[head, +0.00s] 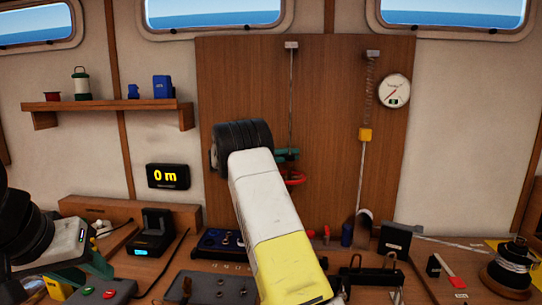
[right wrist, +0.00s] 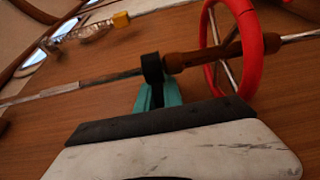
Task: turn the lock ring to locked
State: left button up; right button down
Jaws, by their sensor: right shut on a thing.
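A red ring (head: 293,180) with spokes hangs low on a thin rod (head: 291,95) in front of the wooden wall panel. In the right wrist view the red ring (right wrist: 212,45) sits around a brown sleeve (right wrist: 203,57) on the rod. My right gripper (head: 287,156) has teal fingers with a black tip, and it is shut on the rod at the sleeve's end, just above the red ring and apart from its rim. The right gripper (right wrist: 152,80) partly hides the rod there. My left gripper (head: 97,258) is low at the left, and its jaws are not clear. No locked mark is readable.
A spring line with a yellow block (head: 365,135) and a round gauge (head: 394,91) are to the right. A display (head: 167,176) reads 0 m. The bench holds a dark spool (head: 512,262), a black box (head: 394,241) and small tools. My right arm hides the bench's middle.

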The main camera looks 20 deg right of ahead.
dwell(0.3)
jog(key=c, duration=1.5)
grip_release()
jog(key=shift+a, duration=0.1)
jog(key=a, duration=0.7)
jog(key=shift+w+a, duration=0.25)
jog(key=shift+a, duration=0.1)
